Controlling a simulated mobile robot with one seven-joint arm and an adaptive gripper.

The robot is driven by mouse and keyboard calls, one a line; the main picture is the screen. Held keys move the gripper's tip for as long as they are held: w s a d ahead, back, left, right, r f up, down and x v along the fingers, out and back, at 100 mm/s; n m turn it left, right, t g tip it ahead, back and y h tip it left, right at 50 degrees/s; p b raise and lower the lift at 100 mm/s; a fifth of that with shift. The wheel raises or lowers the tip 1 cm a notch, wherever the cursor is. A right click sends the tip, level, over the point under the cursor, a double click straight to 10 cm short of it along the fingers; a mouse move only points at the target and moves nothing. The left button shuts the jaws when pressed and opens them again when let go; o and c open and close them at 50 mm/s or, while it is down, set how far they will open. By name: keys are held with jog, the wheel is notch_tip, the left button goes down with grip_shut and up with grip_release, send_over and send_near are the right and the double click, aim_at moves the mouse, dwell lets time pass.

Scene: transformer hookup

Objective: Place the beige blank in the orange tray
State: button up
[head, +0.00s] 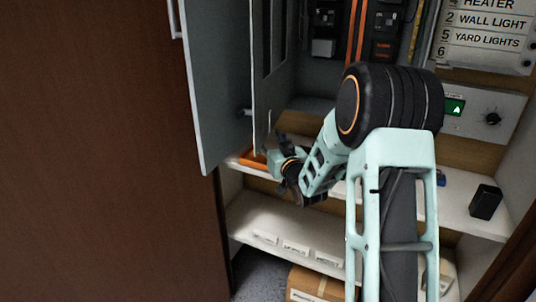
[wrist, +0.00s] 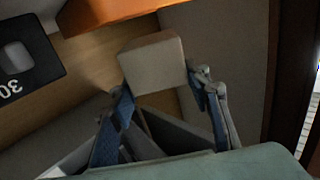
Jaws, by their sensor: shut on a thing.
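The beige blank (wrist: 152,68) is a small block between the two blue-padded fingers of my gripper (wrist: 160,88) in the wrist view. The gripper is shut on it and holds its lower part. The orange tray (wrist: 105,12) shows in part at the top of the wrist view, beyond the blank and apart from it in the picture. In the head view the orange tray (head: 252,160) lies on the upper shelf at left, partly behind my gripper (head: 279,165) and the grey door. I cannot make out the blank in the head view.
A grey panel door (head: 214,80) stands open close to the left of my gripper. A black part marked 30 (wrist: 25,62) lies left in the wrist view. A black box (head: 486,201) stands on the shelf at right. A lower shelf (head: 285,225) holds white labels.

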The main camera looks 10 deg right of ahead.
jog(key=shift+w+a+f+b, duration=0.15)
jog(key=shift+f+b, duration=0.6)
jog(key=shift+f, duration=1.35)
jog(key=shift+f+b, duration=0.25)
jog(key=shift+b, duration=0.05)
jog(key=o, duration=1.3)
jog(key=shift+r, duration=0.15)
jog(key=shift+r+p, duration=0.2)
jog(key=shift+p, duration=0.25)
jog(key=s, duration=0.4)
jog(key=s+d, duration=0.1)
jog(key=s, duration=0.3)
jog(key=s+p, duration=0.1)
jog(key=s, duration=0.3)
jog(key=shift+d+f, duration=0.1)
jog(key=shift+d, duration=0.3)
